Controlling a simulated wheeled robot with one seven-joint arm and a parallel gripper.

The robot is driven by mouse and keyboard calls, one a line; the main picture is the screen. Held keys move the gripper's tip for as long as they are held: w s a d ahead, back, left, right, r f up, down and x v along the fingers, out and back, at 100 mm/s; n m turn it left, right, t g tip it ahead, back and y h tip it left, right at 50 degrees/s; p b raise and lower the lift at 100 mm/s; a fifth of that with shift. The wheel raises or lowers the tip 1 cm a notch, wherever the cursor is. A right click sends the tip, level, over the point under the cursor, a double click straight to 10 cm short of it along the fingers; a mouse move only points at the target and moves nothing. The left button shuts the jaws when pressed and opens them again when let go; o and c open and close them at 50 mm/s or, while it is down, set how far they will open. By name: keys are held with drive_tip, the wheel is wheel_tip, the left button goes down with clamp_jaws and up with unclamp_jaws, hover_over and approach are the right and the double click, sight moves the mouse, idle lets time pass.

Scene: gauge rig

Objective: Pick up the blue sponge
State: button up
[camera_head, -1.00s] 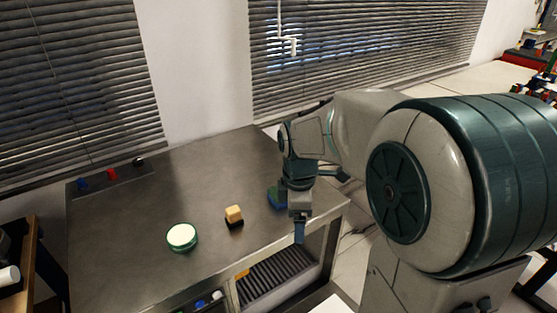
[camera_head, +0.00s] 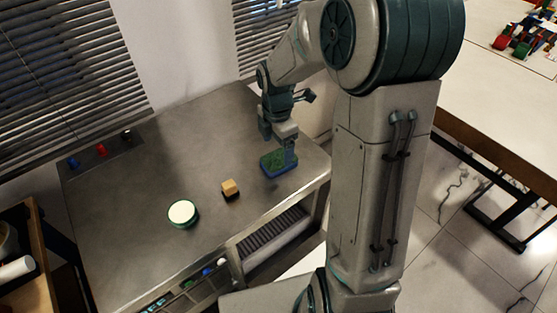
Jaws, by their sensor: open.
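The blue sponge (camera_head: 272,168) lies flat near the right edge of the metal table (camera_head: 150,205); its sides look blue and its top green. My gripper (camera_head: 279,150) points down over the sponge, with its fingers apart. One finger hangs at the sponge's right side and partly covers it. I cannot tell whether the fingers touch the sponge.
A tan block with a dark base (camera_head: 230,188) and a round green dish with a pale top (camera_head: 183,213) stand to the left. Small blue, red and dark knobs (camera_head: 101,150) line the back-left edge. A slotted bay (camera_head: 272,231) is below the front edge.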

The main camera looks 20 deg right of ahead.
sight(279, 158)
drive_tip(key=shift+w+d+f, duration=0.1)
drive_tip(key=shift+w+f, duration=0.05)
drive_tip(key=shift+f, duration=0.95)
drive_tip(key=shift+w+d+f, duration=0.15)
drive_tip(key=shift+w+f, duration=0.05)
drive_tip(key=shift+f, duration=0.85)
drive_tip(key=shift+w+d+f, duration=0.1)
drive_tip(key=shift+w+f, duration=0.05)
drive_tip(key=shift+f, duration=0.95)
drive_tip(key=c, duration=1.1)
